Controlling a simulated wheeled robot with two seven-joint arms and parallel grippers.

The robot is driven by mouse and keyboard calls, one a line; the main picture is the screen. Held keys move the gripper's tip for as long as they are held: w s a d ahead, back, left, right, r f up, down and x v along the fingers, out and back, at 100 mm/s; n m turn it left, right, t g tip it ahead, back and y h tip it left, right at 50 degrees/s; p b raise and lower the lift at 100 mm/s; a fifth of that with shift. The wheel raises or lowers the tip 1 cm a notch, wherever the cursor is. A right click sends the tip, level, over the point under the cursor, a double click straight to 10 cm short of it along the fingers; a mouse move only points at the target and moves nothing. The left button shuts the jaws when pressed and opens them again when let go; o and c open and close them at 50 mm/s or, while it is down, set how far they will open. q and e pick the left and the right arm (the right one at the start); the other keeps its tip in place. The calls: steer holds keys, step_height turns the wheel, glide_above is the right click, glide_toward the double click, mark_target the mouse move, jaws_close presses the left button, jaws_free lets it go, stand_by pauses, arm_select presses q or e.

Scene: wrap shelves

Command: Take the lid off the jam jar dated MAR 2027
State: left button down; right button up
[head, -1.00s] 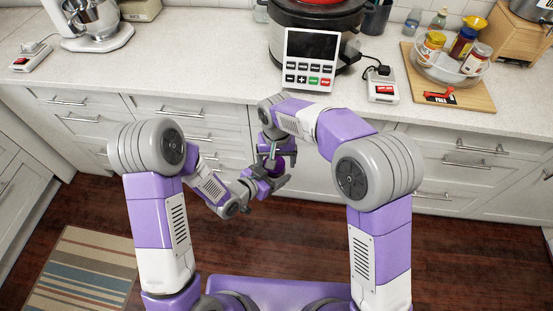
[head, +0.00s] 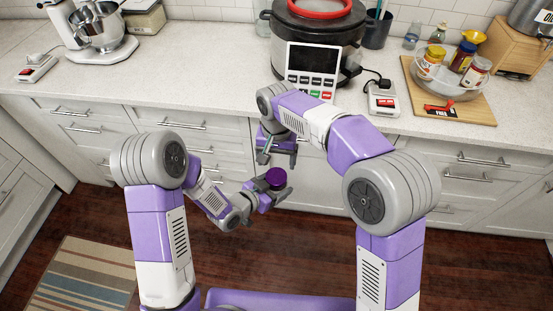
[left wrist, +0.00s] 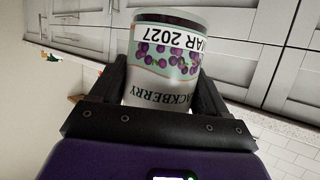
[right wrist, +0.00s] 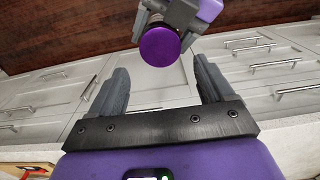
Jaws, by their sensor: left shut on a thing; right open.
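A blackberry jam jar (left wrist: 165,65) with a label reading MAR 2027 is held between the fingers of my left gripper (head: 272,190). The label is upside down in the left wrist view, where the lid end is hidden. Its round purple lid (head: 275,177) shows on top of the jar in the head view, and also in the right wrist view (right wrist: 160,46). My right gripper (head: 278,157) is open and empty, above and apart from the lid. In the right wrist view the lid lies beyond the gap between the open fingers.
The counter behind holds a cooker (head: 318,38), a keypad device (head: 312,70), a switch box (head: 383,101) and a glass bowl of jars (head: 450,77) on a wooden board (head: 480,108). A stand mixer (head: 98,28) stands at left. Drawers lie close behind the grippers.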

mark_target(277, 176)
step_height(277, 176, down, 7)
stand_by(0.3)
steer(key=shift+c, duration=0.3)
steer(key=c, duration=0.7)
steer(key=o, duration=1)
